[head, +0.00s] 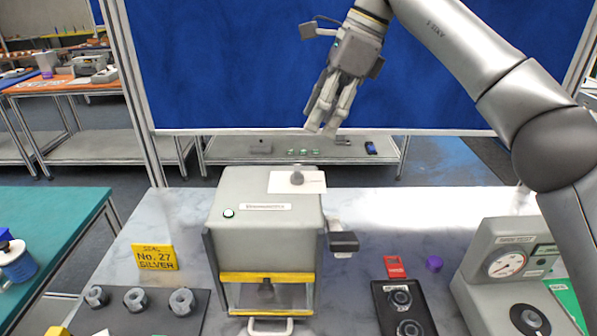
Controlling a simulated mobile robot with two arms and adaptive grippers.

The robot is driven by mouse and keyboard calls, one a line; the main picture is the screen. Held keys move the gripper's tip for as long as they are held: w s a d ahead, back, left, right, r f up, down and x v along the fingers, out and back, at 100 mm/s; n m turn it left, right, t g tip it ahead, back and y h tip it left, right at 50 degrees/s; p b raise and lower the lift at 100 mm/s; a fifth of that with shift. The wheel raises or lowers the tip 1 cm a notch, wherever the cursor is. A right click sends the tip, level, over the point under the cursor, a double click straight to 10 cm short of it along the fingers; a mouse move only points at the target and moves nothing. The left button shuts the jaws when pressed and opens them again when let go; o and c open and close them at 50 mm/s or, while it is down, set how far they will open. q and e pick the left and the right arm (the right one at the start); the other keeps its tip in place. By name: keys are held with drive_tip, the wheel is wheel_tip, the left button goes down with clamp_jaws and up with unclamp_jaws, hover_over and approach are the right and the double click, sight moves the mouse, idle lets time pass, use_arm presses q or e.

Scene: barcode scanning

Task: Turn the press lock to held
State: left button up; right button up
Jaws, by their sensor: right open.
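A grey press (262,240) with yellow bars across its front stands on the marble-look table. A small dark knob (297,178) sits on a white plate (312,186) on top of the press; it looks like the lock, but the plate's print is too small to read. My right gripper (322,129) hangs in the air above and beyond the press, fingers pointing down. It is open and empty, and apart from the knob. My left gripper is not in view.
A dark block (343,241) juts from the press's right side. A grey gauge unit (508,264) stands at the right. A yellow sign (155,257) and several metal nuts (135,299) are at the left. The table behind the press is mostly clear.

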sight(297, 167)
drive_tip(key=p+x, duration=0.1)
drive_tip(key=x, duration=0.8)
drive_tip(key=shift+p, duration=0.3)
drive_tip(key=shift+a+f, duration=0.3)
drive_tip(key=shift+f, duration=0.4)
